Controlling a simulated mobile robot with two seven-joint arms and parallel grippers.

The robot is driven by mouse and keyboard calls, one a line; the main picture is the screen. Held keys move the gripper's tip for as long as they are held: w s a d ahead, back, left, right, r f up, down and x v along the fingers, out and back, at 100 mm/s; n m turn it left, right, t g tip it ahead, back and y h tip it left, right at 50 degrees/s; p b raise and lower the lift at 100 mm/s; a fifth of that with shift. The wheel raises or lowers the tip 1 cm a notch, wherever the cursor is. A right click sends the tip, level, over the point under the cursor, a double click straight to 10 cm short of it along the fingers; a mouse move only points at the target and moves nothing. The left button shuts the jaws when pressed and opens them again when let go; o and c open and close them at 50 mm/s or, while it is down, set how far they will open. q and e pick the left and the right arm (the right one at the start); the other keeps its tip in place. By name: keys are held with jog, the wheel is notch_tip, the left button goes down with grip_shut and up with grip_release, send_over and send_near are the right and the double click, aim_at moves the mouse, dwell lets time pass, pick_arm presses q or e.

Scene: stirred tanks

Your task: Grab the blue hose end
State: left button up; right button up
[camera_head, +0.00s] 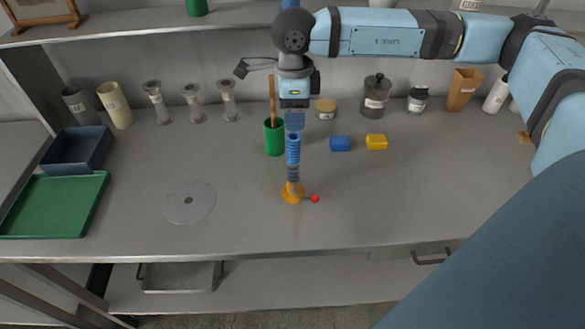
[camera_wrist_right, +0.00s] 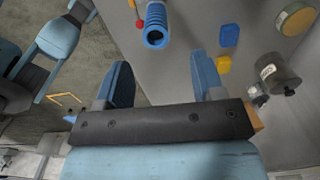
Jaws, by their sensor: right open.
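The blue ribbed hose (camera_head: 293,150) stands upright on the bench, rising through a grey section from an orange fitting (camera_head: 292,193) with a red knob (camera_head: 315,198). My right gripper (camera_head: 293,126) points down just above the hose's upper end, and its fingers partly overlap that end in the head view. In the right wrist view, the open blue fingers (camera_wrist_right: 160,68) are spread with nothing between them. The open round hose end (camera_wrist_right: 156,38) faces the camera just beyond the fingertips, roughly centred between them. My left gripper is not in view.
A green cup (camera_head: 274,138) holding a brown stick stands close left of the hose. A blue block (camera_head: 340,144) and a yellow block (camera_head: 376,142) lie to the right. A grey disc (camera_head: 189,203) lies at left. The bench front is mostly clear.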

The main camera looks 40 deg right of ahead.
aim_at(293, 147)
notch_tip(293, 147, down, 4)
jog(key=shift+f, duration=0.25)
jog(key=shift+s+a+f+p, duration=0.15)
jog(key=shift+f+p, duration=0.8)
jog(key=shift+f, duration=1.75)
grip_shut()
